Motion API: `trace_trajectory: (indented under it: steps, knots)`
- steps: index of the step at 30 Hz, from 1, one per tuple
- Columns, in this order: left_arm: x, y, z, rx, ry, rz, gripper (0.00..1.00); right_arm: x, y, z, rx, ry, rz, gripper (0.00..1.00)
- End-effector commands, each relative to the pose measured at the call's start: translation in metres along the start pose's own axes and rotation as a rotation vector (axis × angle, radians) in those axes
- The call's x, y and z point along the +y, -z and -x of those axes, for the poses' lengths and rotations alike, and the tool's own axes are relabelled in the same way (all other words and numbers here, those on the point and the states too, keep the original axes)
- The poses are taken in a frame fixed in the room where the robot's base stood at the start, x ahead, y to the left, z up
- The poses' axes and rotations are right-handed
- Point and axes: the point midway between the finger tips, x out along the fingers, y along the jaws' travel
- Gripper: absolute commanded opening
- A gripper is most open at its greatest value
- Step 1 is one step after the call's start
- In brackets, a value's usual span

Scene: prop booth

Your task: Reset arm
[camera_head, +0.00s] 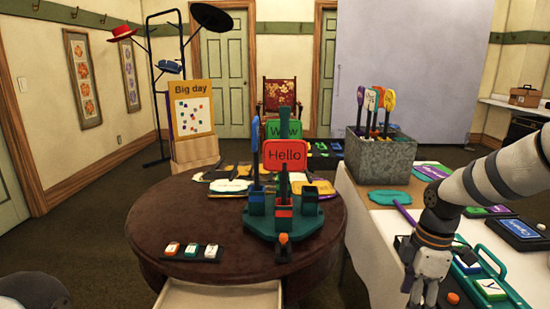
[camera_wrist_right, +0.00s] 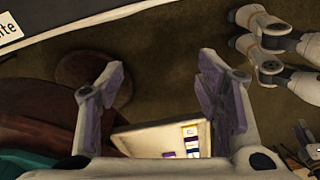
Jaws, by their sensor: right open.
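My right arm comes in from the right in the head view. Its gripper (camera_head: 422,288) points down over the front left part of the white table, beside a teal-handled tray (camera_head: 512,292). In the right wrist view the same gripper (camera_wrist_right: 160,78) has its two purple-padded fingers spread wide with nothing between them. A pale open drawer (camera_wrist_right: 150,138) with small coloured items shows beyond the fingers, below the round table. My left gripper is not in view; a grey rounded part of mine is at the head view's lower left corner.
The round brown table (camera_head: 150,225) holds a teal stand (camera_head: 262,222) with red "Hello" sign (camera_head: 284,156) and a letter-tile rack (camera_head: 192,252). A grey planter (camera_head: 382,160) with upright props stands on the white table (camera_head: 366,222). Dark floor (camera_head: 110,200) is clear at left.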

Motion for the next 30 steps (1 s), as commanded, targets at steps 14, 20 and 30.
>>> trace_trajectory:
  steps: [14,20,30]
  knots:
    - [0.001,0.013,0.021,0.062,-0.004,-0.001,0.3,-0.352,-0.035,-0.202,-0.145,0.116,-1.098,0.59]
    - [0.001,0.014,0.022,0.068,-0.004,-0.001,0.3,-0.397,-0.063,-0.189,-0.207,0.051,-1.269,0.59]
    - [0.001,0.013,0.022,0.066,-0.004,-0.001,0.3,-0.397,-0.063,-0.189,-0.205,0.048,-1.274,0.59]
